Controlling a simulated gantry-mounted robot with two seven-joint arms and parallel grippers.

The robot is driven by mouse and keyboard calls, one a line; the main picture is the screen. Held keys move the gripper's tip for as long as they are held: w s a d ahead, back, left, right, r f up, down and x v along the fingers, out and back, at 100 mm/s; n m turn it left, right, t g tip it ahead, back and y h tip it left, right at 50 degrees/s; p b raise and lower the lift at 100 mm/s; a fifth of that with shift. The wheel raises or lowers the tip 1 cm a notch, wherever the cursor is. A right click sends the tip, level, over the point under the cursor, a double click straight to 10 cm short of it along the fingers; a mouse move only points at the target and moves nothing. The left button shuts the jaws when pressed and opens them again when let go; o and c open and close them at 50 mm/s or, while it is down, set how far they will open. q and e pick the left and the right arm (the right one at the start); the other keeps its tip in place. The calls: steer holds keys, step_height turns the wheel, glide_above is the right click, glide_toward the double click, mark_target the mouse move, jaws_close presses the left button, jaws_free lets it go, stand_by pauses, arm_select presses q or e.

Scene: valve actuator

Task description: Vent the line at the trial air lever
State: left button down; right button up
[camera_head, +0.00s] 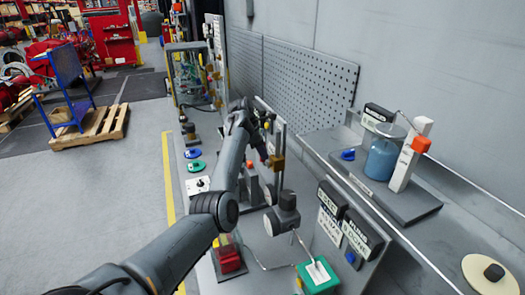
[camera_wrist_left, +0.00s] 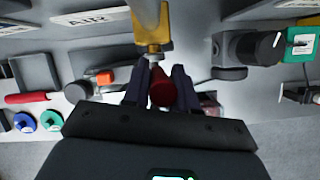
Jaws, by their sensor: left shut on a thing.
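In the left wrist view, a red knob (camera_wrist_left: 162,88) sits between the two dark fingers of my left gripper (camera_wrist_left: 163,82), which is shut on it. Just beyond it is a brass valve body (camera_wrist_left: 152,28), beside a plate lettered AIR (camera_wrist_left: 98,18). I take the red knob to be the air lever's end. In the head view, my left gripper (camera_head: 268,152) is by the brass block (camera_head: 278,163) on the upright panel; the forearm and gripper hide most of the knob there. My right gripper is in neither view.
A green box (camera_head: 319,277), digital readouts (camera_head: 358,235) and a grey round-headed device (camera_head: 283,213) stand close on the bench. A blue-grey canister (camera_head: 382,158) stands on the right shelf. Blue and green discs (camera_wrist_left: 24,122) lie on the bench. The floor left of the yellow line is open.

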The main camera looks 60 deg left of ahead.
arm_select(q)
steer(key=shift+d+y+p, duration=0.5)
steer(key=shift+y+p, duration=0.15)
steer(key=shift+y, duration=0.05)
steer(key=shift+s+d+f+m+t+y+p, duration=0.1)
steer(key=shift+d+f+m+t+y+p, duration=0.15)
steer(key=shift+d+y+p, duration=0.5)
steer(key=shift+s+d+f+m+t+y+p, duration=0.2)
steer(key=shift+d+y+p, duration=0.25)
steer(key=shift+y, duration=0.45)
steer(key=shift+w+d+f+m+t+y+p, duration=0.15)
steer(key=shift+d+f+m+y+p, duration=0.15)
steer(key=shift+d+y+p, duration=0.35)
steer(key=shift+s+a+y, duration=0.1)
steer(key=shift+a+y, duration=0.05)
steer(key=shift+y, duration=0.15)
steer(key=c, duration=1)
jaws_free()
steer(key=shift+v, duration=5.4)
